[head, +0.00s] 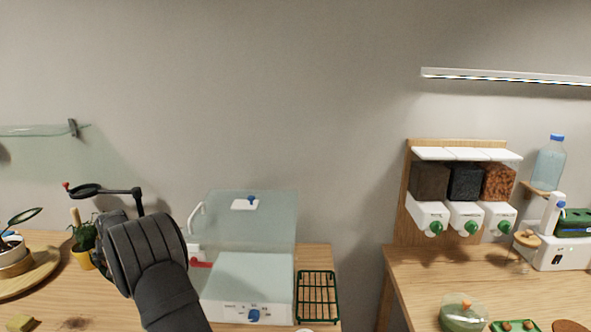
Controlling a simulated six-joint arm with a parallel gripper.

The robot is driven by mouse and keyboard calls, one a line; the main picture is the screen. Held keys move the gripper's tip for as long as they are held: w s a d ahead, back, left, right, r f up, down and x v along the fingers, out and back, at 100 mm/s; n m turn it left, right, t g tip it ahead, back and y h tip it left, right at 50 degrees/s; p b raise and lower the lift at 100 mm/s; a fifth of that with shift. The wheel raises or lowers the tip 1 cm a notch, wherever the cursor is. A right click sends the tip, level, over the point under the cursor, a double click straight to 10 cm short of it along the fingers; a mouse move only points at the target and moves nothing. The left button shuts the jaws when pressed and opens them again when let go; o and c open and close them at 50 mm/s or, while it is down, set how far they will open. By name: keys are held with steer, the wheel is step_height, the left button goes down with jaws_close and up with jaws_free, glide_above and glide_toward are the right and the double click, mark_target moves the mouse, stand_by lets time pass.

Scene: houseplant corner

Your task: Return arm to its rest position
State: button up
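My black arm (160,262) rises from the bottom edge, left of centre, in the head view. It is bent and stands in front of the left table, just left of the clear-lidded white box (243,285). The arm's bulk faces the camera, and my gripper's fingers cannot be made out. I cannot tell whether they are open or shut, or whether they hold anything.
Left of the arm are a yellow pot (83,260) with a plant and a white pot (14,252) on a round wooden board. A green wire rack (317,296) lies right of the box. A gap separates the right table (415,270), with its dispensers (464,215).

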steer(key=x, duration=0.5)
steer(key=shift+f, duration=0.15)
step_height(320, 180, up, 2)
steer(key=shift+r, duration=0.55)
steer(key=shift+f, duration=0.15)
